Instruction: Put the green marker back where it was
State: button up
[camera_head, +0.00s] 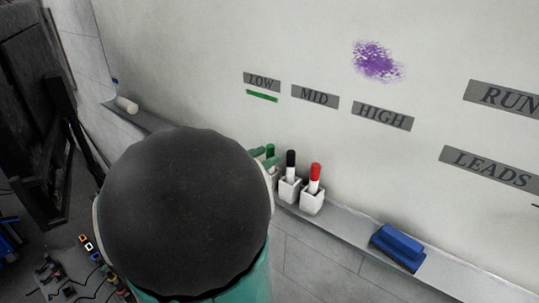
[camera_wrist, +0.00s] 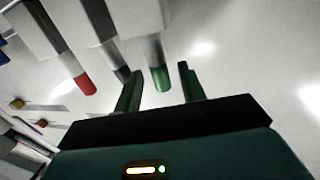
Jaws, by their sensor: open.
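The green marker shows its green cap (camera_head: 270,150) in the head view, beside my arm, which hides most of it. In the wrist view the green marker (camera_wrist: 160,78) extends from a white block-shaped holder (camera_wrist: 148,16) and appears to stand in it, cap end out. My gripper (camera_wrist: 161,69) is open, with one finger on each side of the green cap. I see a gap on the right side; I cannot tell whether the left finger touches it. A black marker (camera_head: 291,160) and a red marker (camera_head: 315,172) stand upright in white holders (camera_head: 289,190) to the right.
The holders stand on a ledge (camera_head: 345,228) below a whiteboard (camera_head: 220,40) with LOW, MID and HIGH labels. A short green line (camera_head: 262,96) lies under LOW. A purple scribble (camera_head: 376,62) is above HIGH. A blue eraser (camera_head: 398,246) lies farther right, a white cylinder (camera_head: 126,104) far left.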

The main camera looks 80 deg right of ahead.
jog(key=v, duration=0.9)
jog(key=shift+a, duration=0.2)
jog(key=shift+w, duration=0.15)
